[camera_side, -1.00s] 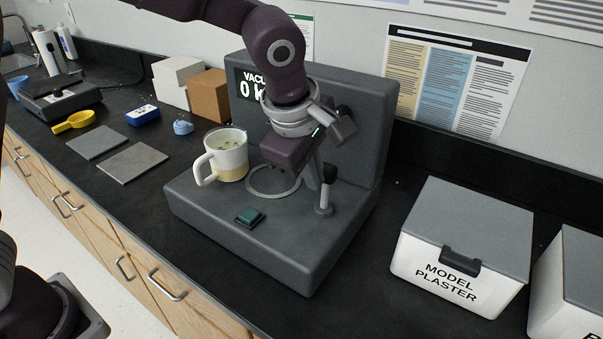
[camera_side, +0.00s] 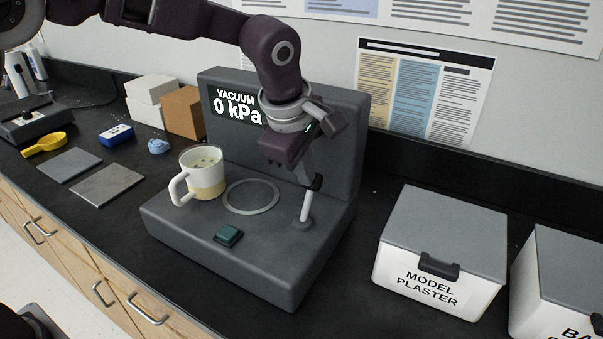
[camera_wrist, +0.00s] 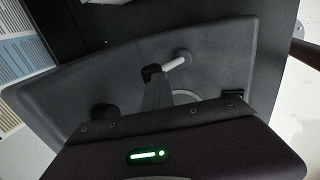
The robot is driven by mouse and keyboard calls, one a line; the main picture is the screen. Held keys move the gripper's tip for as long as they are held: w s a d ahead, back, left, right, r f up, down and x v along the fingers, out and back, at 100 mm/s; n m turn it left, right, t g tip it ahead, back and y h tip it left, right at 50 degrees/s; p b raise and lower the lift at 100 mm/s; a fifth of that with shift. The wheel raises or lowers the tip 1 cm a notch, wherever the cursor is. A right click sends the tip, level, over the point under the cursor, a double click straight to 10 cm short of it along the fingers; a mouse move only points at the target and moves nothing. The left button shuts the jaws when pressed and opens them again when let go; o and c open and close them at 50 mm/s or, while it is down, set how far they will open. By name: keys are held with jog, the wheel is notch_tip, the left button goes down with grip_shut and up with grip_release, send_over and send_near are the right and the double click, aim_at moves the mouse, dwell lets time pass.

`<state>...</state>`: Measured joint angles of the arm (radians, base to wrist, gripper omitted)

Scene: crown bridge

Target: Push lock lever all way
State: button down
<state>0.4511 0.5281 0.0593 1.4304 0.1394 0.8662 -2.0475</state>
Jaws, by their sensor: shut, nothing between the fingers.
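The lock lever (camera_side: 306,207) is a pale rod with a black tip at the right side of the grey vacuum machine (camera_side: 190,228). It stands up from the base, its top leaning a little right in the side view. In the wrist view the lever (camera_wrist: 174,63) shows as a short pale rod with its black end towards my fingers. My gripper (camera_side: 309,178) is shut and empty, its fingertips pointing down right beside the black tip. I cannot tell whether they touch. In the wrist view the gripper fingers (camera_wrist: 157,92) show close to that black end.
A mug (camera_side: 202,175) stands on the base, left of a flat ring (camera_side: 235,208). A teal button (camera_side: 228,235) is at the front. The display (camera_side: 237,104) reads vacuum 0 kPa. The model plaster box (camera_side: 440,240) stands to the right, with bare counter between.

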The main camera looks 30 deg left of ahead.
jog(key=shift+w+r, duration=0.1)
jog(key=shift+w, duration=0.05)
jog(key=w+v, duration=0.1)
jog(key=v, duration=1.1)
jog(key=s+a+r+m, duration=0.3)
jog(key=s+a+m, duration=0.3)
jog(key=s+a, duration=0.4)
jog(key=s+a+f+m, duration=0.2)
jog(key=s+f+m, duration=0.1)
jog(key=s, duration=0.3)
jog(key=s+a+f+m+t, duration=0.1)
jog(key=s+a+f+m, duration=0.1)
jog(key=s+m, duration=0.3)
jog(key=s+a+f+m, duration=0.2)
jog(key=s+f+m, duration=0.1)
jog(key=s, duration=0.3)
jog(key=shift+s+a+f+m+t, duration=0.3)
jog(key=shift+s+a+f+m, duration=0.1)
jog(key=shift+m, duration=0.1)
